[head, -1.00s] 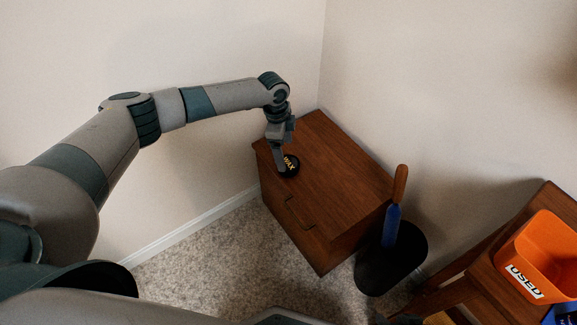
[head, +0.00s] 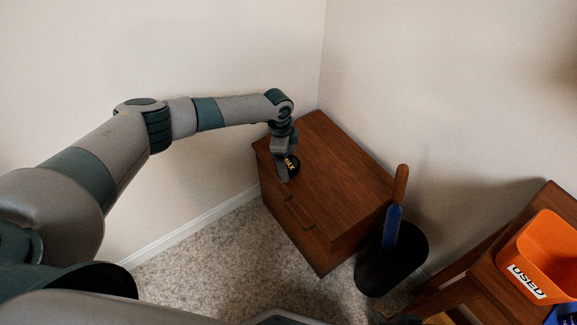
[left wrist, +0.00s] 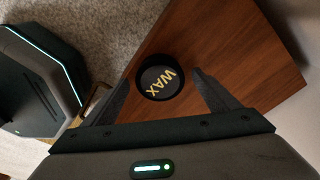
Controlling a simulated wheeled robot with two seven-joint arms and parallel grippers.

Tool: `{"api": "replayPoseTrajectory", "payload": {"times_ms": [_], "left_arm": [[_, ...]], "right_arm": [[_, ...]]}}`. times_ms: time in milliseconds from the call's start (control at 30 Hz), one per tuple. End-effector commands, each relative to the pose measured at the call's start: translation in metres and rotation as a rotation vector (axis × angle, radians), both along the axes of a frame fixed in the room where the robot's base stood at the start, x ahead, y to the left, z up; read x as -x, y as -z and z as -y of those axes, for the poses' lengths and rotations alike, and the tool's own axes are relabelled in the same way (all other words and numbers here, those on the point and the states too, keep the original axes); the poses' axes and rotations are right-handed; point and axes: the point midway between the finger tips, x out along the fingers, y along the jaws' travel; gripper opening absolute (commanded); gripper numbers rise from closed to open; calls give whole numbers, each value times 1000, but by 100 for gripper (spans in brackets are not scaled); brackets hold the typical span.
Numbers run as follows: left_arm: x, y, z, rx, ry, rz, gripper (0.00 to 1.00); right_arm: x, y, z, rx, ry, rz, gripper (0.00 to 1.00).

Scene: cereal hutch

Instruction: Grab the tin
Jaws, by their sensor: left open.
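The tin is a round black tin (head: 293,166) with yellow WAX lettering on its top. It sits on the wooden cabinet's top (head: 330,165), near its left corner, and my gripper partly hides it in the head view. In the left wrist view the tin (left wrist: 160,77) lies between the two fingers, toward their tips. My left gripper (head: 284,176) is open, pointing down at the tin. In the left wrist view its fingers (left wrist: 161,92) stand on either side of the tin with gaps showing.
A black bin (head: 391,266) with a blue and orange handle (head: 396,205) stands right of the cabinet. An orange box (head: 545,258) sits on a wooden table (head: 483,270) at the right. Walls rise close behind the cabinet.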

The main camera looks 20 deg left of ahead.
Motion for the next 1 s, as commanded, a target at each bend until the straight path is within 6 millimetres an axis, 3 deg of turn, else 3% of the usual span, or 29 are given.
{"api": "replayPoseTrajectory", "payload": {"times_ms": [333, 533, 1000], "left_arm": [[0, -1, 0, 0, 0, 0, 81], [0, -1, 0, 0, 0, 0, 36], [-1, -9, 0, 1, 0, 0, 36]], "right_arm": [[4, 1, 0, 1, -1, -8, 31], [4, 2, 0, 2, 0, -9, 31], [-2, -1, 1, 4, 1, -1, 31]]}}
